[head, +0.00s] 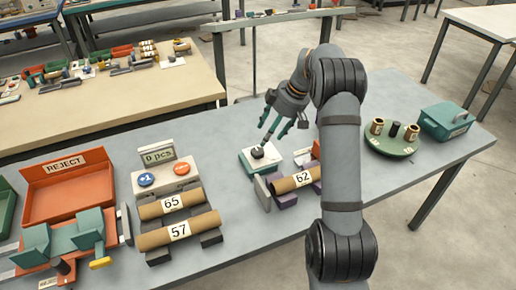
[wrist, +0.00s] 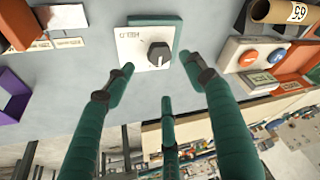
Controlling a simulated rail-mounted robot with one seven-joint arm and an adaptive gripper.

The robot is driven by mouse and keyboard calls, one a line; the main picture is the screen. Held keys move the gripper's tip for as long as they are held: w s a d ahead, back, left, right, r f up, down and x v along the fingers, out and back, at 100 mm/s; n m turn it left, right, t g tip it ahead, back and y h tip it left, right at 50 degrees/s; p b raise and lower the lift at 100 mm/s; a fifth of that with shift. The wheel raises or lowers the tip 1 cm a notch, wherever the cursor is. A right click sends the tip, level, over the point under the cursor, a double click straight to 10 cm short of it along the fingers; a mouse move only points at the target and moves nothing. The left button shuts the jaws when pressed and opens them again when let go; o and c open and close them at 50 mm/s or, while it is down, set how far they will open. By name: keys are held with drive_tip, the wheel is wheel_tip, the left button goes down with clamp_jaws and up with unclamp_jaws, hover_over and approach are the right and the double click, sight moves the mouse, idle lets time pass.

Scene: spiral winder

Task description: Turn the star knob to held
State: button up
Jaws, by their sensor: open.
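The star knob (head: 258,152) is a small dark knob on a white plate with a teal base, on the grey bench. In the wrist view, the black knob (wrist: 159,54) has a pale pointer mark on its face. The white plate (wrist: 138,58) carries printed lettering, upside down in this view, that seems to read HELD. My gripper (head: 273,140) is above the knob, pointing down, with its teal fingers apart. The wrist view shows the fingers (wrist: 158,66) spread on either side of the knob, with nothing between them; contact with the knob cannot be made out.
A cardboard tube marked 62 (head: 295,180) lies on a purple cradle just right of the knob. Left are a counter box (head: 165,175) and tubes marked 65 and 57. An orange REJECT tray (head: 68,190), a green turntable (head: 393,143) and a teal box (head: 447,121) stand farther off.

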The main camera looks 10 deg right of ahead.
sight(257, 151)
drive_tip(key=p+x, duration=0.1)
drive_tip(key=x, duration=0.8)
drive_tip(key=shift+w+a+f, duration=0.1)
drive_tip(key=shift+a, duration=0.05)
drive_tip(key=c, duration=1.1)
drive_tip(key=shift+a, duration=0.1)
